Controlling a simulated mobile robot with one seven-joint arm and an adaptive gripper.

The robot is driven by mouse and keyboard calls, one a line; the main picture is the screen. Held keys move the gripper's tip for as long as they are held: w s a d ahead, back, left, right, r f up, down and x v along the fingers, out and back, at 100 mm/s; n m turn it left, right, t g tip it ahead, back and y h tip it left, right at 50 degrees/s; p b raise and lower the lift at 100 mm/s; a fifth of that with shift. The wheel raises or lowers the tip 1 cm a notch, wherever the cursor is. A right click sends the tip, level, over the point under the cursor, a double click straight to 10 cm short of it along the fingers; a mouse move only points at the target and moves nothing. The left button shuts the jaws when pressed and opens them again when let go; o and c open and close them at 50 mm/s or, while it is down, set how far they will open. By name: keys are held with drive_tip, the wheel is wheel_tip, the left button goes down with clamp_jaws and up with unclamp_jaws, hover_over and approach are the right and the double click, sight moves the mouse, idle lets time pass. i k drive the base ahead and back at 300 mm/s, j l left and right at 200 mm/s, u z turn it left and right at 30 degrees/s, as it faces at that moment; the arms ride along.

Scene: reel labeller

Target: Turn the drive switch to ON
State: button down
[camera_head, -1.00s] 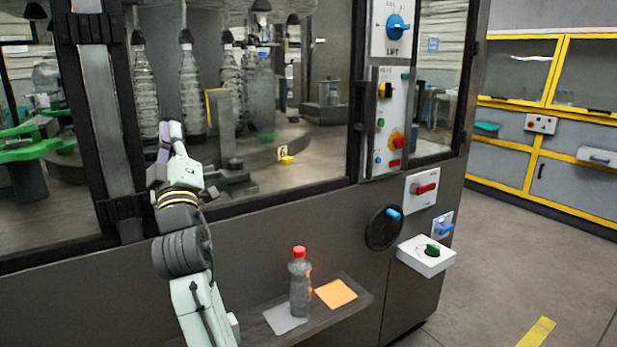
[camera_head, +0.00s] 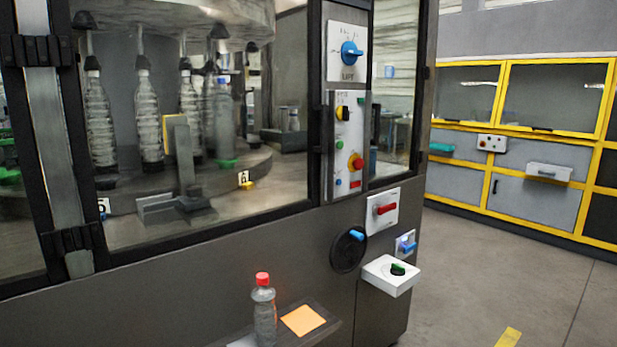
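Several switches sit on the right end of the machine, and I cannot read which is labelled drive. A blue rotary knob (camera_head: 351,53) is on the top white plate. A red handle (camera_head: 386,209) lies nearly level on a white plate. A small blue lever (camera_head: 408,246) is below it. A green-and-black knob (camera_head: 398,269) sits on a white box. Their set positions are too small to read. My gripper and arm are out of view.
A black handwheel (camera_head: 347,252) with a blue grip is on the machine front. A red-capped bottle (camera_head: 264,312) and an orange note (camera_head: 303,320) are on a low shelf. Yellow-framed cabinets (camera_head: 515,140) stand at right. The floor (camera_head: 470,285) between is clear.

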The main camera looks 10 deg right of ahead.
sight(342, 112)
drive_tip(key=i+l+z, duration=0.45)
drive_tip(key=i, duration=0.3)
drive_tip(key=i+l+z, duration=0.2)
drive_tip(key=i, duration=0.2)
